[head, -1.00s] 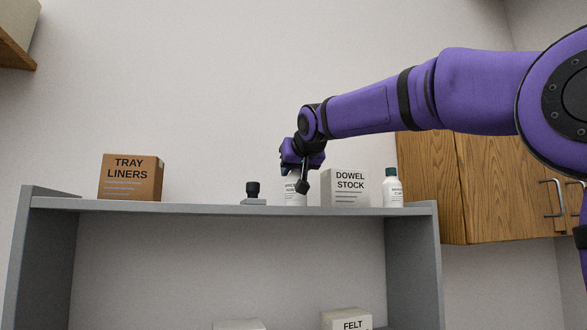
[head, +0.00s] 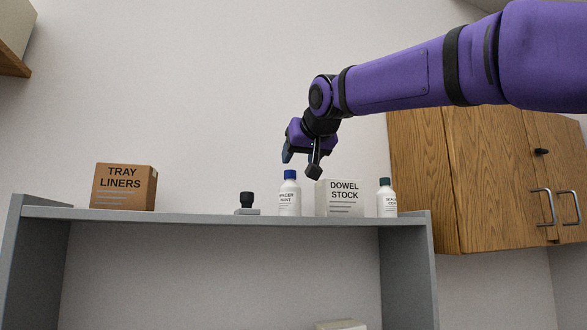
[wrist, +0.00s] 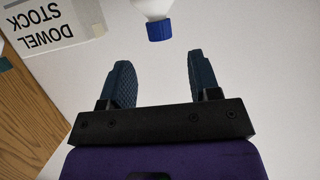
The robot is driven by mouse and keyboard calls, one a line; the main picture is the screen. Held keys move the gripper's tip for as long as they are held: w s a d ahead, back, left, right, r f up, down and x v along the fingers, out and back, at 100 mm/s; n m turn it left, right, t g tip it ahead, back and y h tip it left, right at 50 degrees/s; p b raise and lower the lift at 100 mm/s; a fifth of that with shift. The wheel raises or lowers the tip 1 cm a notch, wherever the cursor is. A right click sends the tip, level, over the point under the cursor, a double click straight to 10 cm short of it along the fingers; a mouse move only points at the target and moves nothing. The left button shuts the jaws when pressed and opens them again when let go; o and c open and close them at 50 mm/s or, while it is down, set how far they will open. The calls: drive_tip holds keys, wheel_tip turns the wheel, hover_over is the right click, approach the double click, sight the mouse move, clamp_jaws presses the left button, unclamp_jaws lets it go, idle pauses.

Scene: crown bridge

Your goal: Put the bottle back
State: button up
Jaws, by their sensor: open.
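A white bottle with a blue cap (head: 289,197) stands upright on top of the grey shelf (head: 180,216), between a dark stamp-like item and the Dowel Stock box. A second white bottle with a dark green cap (head: 387,199) stands upright to the right of that box. My gripper (head: 301,165) is open and empty, above the blue-capped bottle and apart from it. In the wrist view the two fingers (wrist: 158,85) are spread with nothing between them. The blue cap (wrist: 159,30) shows beyond the fingertips.
The Dowel Stock box (head: 340,198) stands close to the right of the blue-capped bottle. The dark stamp-like item (head: 246,203) and the Tray Liners box (head: 123,187) are to the left. Wooden cabinets (head: 480,180) hang at the right. The shelf top between stamp and Tray Liners is clear.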

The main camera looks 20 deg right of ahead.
drive_tip(key=v, duration=0.2)
drive_tip(key=shift+s, duration=0.25)
drive_tip(key=s+d+f+g, duration=0.2)
drive_tip(key=s+f+g, duration=0.1)
drive_tip(key=s+f, duration=0.6)
drive_tip(key=s+d+f+g, duration=0.2)
drive_tip(key=s+f, duration=0.6)
drive_tip(key=f, duration=1)
drive_tip(key=s+d+f+g, duration=0.2)
drive_tip(key=s+f+g, duration=0.1)
drive_tip(key=s+f, duration=0.6)
wheel_tip(320, 180, down, 5)
drive_tip(key=shift+s+d+r+g, duration=0.15)
drive_tip(key=shift+s+d+g, duration=0.15)
drive_tip(key=shift+s+g, duration=0.1)
drive_tip(key=shift+w, duration=0.1)
